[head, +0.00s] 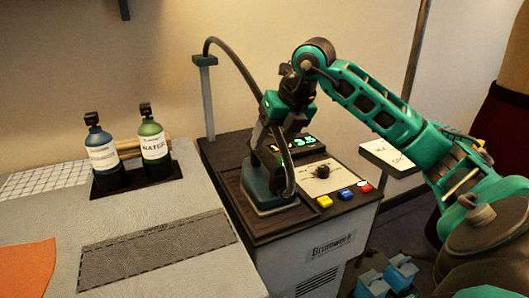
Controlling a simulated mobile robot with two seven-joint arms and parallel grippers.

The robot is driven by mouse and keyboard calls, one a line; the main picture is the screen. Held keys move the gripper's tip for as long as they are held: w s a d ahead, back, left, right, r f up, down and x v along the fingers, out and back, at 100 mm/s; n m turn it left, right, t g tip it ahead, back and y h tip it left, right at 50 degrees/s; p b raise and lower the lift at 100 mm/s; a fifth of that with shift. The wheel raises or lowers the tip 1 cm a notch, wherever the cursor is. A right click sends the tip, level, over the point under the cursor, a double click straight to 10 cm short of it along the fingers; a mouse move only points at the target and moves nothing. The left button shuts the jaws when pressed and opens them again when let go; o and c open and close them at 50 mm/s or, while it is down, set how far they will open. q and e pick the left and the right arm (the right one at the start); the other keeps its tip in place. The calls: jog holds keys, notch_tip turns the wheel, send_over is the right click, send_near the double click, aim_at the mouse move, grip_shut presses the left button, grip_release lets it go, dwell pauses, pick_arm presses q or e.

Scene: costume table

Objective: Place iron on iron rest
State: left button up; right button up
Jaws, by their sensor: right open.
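The iron (261,193), teal with a dark base, sits on the dark left part of the station's top, which looks like the iron rest (234,182). A dark hose runs up from the iron to a post at the back. My right gripper (276,150) is open, right at the top of the iron. The arm and gripper hide part of the handle, so I cannot tell whether the fingers touch it. My left gripper is not in view.
The station (325,248) carries a lit display (304,142), a knob panel and coloured buttons (345,194). A grey padded table (180,272) lies to its left, with two bottles (152,145) in a black holder and an orange cloth (25,268).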

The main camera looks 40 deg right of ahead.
jog(key=shift+v, duration=2)
